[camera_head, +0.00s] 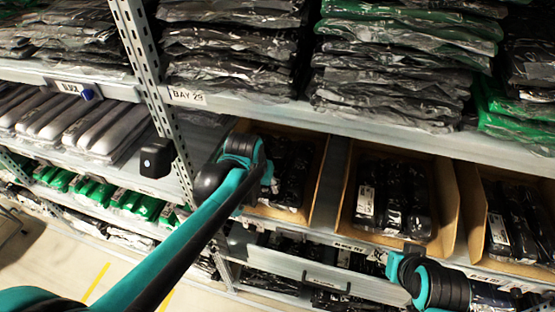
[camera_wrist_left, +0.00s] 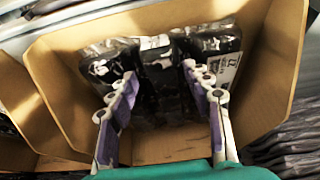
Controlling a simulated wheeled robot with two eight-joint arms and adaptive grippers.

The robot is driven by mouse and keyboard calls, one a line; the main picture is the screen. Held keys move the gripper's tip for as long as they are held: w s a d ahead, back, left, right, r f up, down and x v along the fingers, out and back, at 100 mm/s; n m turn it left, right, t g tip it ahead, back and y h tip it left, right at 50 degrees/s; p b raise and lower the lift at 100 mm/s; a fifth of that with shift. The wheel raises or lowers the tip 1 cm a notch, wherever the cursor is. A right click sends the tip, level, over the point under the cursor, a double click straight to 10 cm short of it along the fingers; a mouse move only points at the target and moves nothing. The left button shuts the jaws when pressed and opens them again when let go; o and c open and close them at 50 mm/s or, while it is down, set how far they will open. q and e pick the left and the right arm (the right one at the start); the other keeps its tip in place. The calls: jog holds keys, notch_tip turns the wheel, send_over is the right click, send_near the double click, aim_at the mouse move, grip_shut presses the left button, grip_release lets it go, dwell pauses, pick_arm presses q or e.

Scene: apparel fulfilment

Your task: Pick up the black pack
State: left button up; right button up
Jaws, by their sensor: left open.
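Several black packs in clear plastic (camera_head: 292,170) stand side by side in the leftmost cardboard bin (camera_head: 313,185) of the middle shelf. In the left wrist view, a black pack with a white label (camera_wrist_left: 160,62) lies straight ahead, between two others (camera_wrist_left: 108,62) (camera_wrist_left: 222,42). My left gripper (camera_wrist_left: 159,78) is open, its two fingers spread at the bin's front over the middle pack; I cannot tell whether they touch it. In the head view my left forearm reaches this bin and the fingers are hidden. My right arm shows at lower right; its gripper is not visible.
Cardboard bins with more black packs stand to the right (camera_head: 447,205) (camera_head: 470,215). The shelf above (camera_head: 330,118) holds stacked black and green packs, close over the bins. A perforated shelf post (camera_head: 150,70) stands left of my arm. Bin walls flank the left gripper.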

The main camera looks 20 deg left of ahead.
aim_at(275, 162)
pick_arm(q)
jog(key=w+b, duration=0.1)
jog(key=w, duration=0.6)
jog(key=shift+w+b, duration=0.15)
jog(key=shift+b, duration=0.25)
jog(key=shift+w, duration=0.45)
jog(key=w+b, duration=0.1)
jog(key=w, duration=0.1)
jog(key=shift+w, duration=0.35)
jog(key=x, duration=0.2)
jog(key=shift+w+f+b, duration=0.1)
jog(key=shift+w+b, duration=0.3)
jog(key=shift+w+f, duration=0.1)
jog(key=shift+f, duration=0.15)
jog(key=c, duration=1.1)
jog(key=shift+o, duration=0.2)
jog(key=shift+r, duration=0.1)
